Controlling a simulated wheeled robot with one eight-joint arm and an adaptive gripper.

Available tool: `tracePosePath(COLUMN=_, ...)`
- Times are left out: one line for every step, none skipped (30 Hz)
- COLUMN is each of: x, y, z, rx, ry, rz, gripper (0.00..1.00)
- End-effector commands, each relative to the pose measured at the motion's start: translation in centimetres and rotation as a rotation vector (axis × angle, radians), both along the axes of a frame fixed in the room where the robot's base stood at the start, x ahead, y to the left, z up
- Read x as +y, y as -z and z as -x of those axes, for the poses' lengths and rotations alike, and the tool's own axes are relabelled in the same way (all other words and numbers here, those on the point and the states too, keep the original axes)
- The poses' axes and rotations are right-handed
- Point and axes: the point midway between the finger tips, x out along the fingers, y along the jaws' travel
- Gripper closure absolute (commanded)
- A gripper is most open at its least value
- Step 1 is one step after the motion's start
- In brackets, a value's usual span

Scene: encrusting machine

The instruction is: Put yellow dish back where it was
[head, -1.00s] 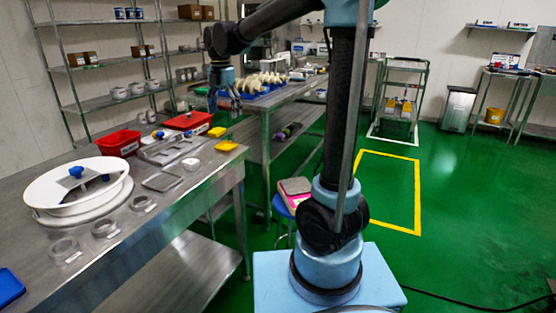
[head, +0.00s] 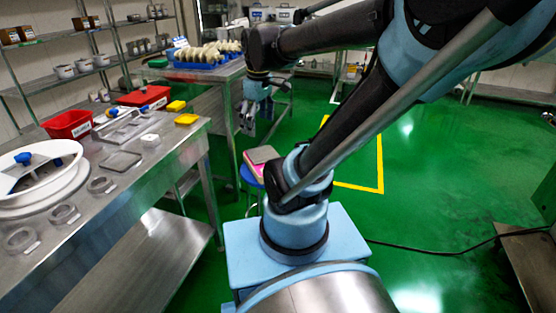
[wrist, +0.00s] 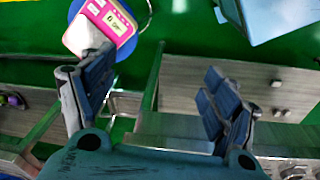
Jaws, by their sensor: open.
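Two small yellow dishes stand near the far right corner of the front steel table in the head view: one at the back (head: 176,106) and one nearer the edge (head: 187,119). I cannot tell which one the task means. My gripper (head: 247,122) hangs to the right of them, clear of the table's end and near the blue stool. In the wrist view my gripper (wrist: 160,88) has its fingers wide apart, with nothing between them. No yellow dish shows in the wrist view.
A pink and white device (wrist: 100,25) sits on the blue stool (wrist: 133,58) below my gripper. The front table (head: 150,185) also holds red bins (head: 68,124), clear dishes (head: 65,213) and a white round machine part (head: 35,170). A second table (head: 205,72) carries blue trays.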

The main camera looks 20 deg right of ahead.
Motion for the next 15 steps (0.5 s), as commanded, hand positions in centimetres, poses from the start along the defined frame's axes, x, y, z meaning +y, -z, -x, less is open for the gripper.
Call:
tracePosePath(x=-0.8, y=1.1, z=1.3, rx=-0.006, ry=0.089, rz=-0.010, gripper=0.20)
tracePosePath(x=-1.3, y=1.8, z=2.0, rx=-0.010, ry=0.144, rz=-0.017, gripper=0.20)
tracePosePath(x=-1.8, y=2.7, z=2.8, rx=-0.015, ry=0.220, rz=-0.026, gripper=0.20)
tracePosePath(x=-2.1, y=3.3, z=3.5, rx=-0.018, ry=0.275, rz=-0.033, gripper=0.20)
tracePosePath(x=-2.5, y=4.0, z=4.1, rx=-0.021, ry=0.332, rz=-0.041, gripper=0.20)
tracePosePath(x=-2.9, y=4.9, z=4.9, rx=-0.025, ry=0.403, rz=-0.050, gripper=0.20)
tracePosePath(x=-3.2, y=5.5, z=5.5, rx=-0.029, ry=0.454, rz=-0.057, gripper=0.20)
tracePosePath(x=-3.4, y=6.1, z=6.0, rx=-0.033, ry=0.501, rz=-0.064, gripper=0.20)
tracePosePath(x=-3.7, y=6.9, z=6.6, rx=-0.037, ry=0.561, rz=-0.072, gripper=0.20)
tracePosePath(x=-3.9, y=7.4, z=7.0, rx=-0.040, ry=0.601, rz=-0.079, gripper=0.20)
tracePosePath(x=-4.1, y=7.9, z=7.3, rx=-0.042, ry=0.637, rz=-0.084, gripper=0.20)
tracePosePath(x=-4.3, y=8.4, z=7.7, rx=-0.045, ry=0.679, rz=-0.091, gripper=0.20)
tracePosePath(x=-4.4, y=8.8, z=8.0, rx=-0.046, ry=0.706, rz=-0.095, gripper=0.20)
tracePosePath(x=-4.4, y=9.0, z=8.2, rx=-0.048, ry=0.728, rz=-0.099, gripper=0.20)
tracePosePath(x=-4.5, y=9.4, z=8.4, rx=-0.050, ry=0.752, rz=-0.103, gripper=0.20)
